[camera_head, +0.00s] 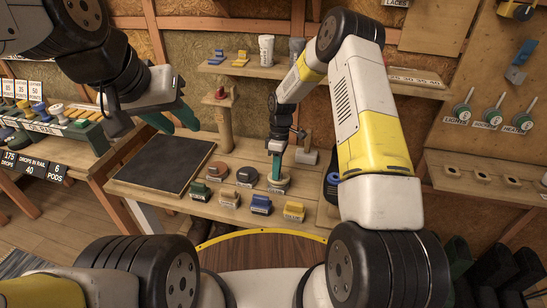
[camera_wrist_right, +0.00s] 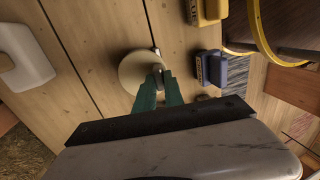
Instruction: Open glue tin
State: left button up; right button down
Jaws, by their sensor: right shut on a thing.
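A round tin (camera_head: 278,186) with a pale top stands at the right end of a row of tins on the workbench; its label is too small to read. My right gripper (camera_head: 276,170) points down onto it, with its green fingers shut at its top. In the right wrist view, the tin's round cream top (camera_wrist_right: 136,72) lies beneath the fingertips (camera_wrist_right: 158,72), which close together at its edge. The fingers hide the exact part held, apparently the lid. My left gripper (camera_head: 172,120) hangs above the dark mat, with its green fingers apart and nothing between them.
A dark square mat (camera_head: 160,164) lies on the bench's left side. Two other round tins (camera_head: 217,171) (camera_head: 246,176) stand left of the held one. Small blocks, including a blue one (camera_head: 261,204) and a yellow one (camera_head: 293,211), line the front edge.

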jog(key=shift+w+d+r, duration=0.2)
jog(key=shift+w+r, duration=0.15)
jog(key=shift+w, duration=0.15)
jog(key=shift+w+d+r, duration=0.2)
jog(key=shift+w+r, duration=0.1)
jog(key=shift+w, duration=0.2)
jog(key=shift+w+d+r, duration=0.1)
jog(key=shift+w+d, duration=0.1)
jog(key=shift+w, duration=0.05)
jog(key=shift+d, duration=0.1)
jog(key=c, duration=1.4)
grip_release()
jog(key=shift+w, duration=0.15)
jog(key=shift+c, duration=0.2)
jog(key=shift+a, duration=0.2)
jog(key=shift+s, duration=0.2)
